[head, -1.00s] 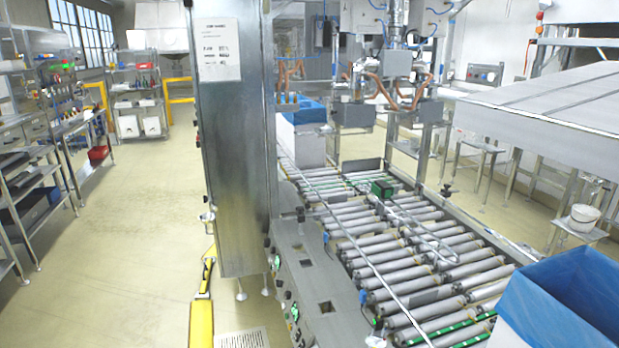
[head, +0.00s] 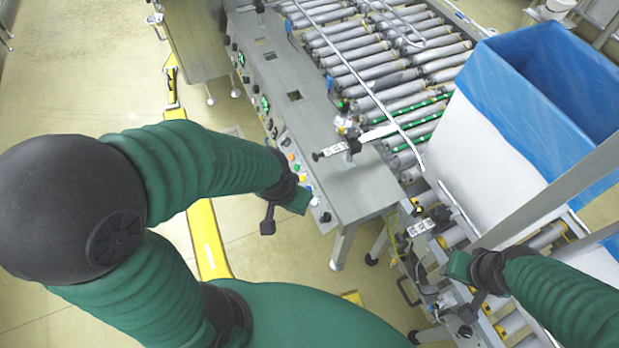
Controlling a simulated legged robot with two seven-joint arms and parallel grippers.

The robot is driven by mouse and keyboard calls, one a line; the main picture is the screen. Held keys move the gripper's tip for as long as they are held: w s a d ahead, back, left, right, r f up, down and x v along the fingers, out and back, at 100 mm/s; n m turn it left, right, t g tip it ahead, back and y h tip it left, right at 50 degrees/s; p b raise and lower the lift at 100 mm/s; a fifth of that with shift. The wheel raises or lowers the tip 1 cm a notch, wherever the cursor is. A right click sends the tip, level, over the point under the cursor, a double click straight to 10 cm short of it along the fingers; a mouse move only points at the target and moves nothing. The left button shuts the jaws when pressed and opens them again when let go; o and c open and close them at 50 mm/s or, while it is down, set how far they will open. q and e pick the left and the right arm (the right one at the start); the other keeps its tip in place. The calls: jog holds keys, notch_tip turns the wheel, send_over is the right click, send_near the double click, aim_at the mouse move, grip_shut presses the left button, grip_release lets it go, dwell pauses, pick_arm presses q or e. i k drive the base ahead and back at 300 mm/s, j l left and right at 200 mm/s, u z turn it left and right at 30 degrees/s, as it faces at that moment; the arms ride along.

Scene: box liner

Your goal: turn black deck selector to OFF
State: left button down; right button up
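On the grey machine deck (head: 300,125) in the head view, a black selector-like fitting (head: 345,147) with a pale label stands near the right edge. Small black knobs and coloured buttons (head: 292,160) line the deck's left edge; which one is the selector, and its position, I cannot tell. My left gripper (head: 284,212) is beside the near end of that button row, apparently holding nothing. My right gripper (head: 463,288) is right of the deck, over the lower frame and away from the knobs. Finger opening is unclear on both.
A roller conveyor (head: 385,70) runs behind the deck. A white box with a blue liner (head: 490,75) stands at the right, close to my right arm. A yellow floor rail (head: 207,240) lies left of the deck. Open floor (head: 80,80) is at the left.

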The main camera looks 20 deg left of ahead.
aim_at(326, 217)
jog(key=l+u, duration=0.1)
jog(key=u, duration=0.3)
jog(key=l+u, duration=0.1)
jog(key=u, duration=0.35)
jog(key=l+u, duration=0.15)
jog(key=u, duration=0.25)
jog(key=l+u, duration=0.1)
jog(key=u, duration=0.75)
jog(key=k+l, duration=0.05)
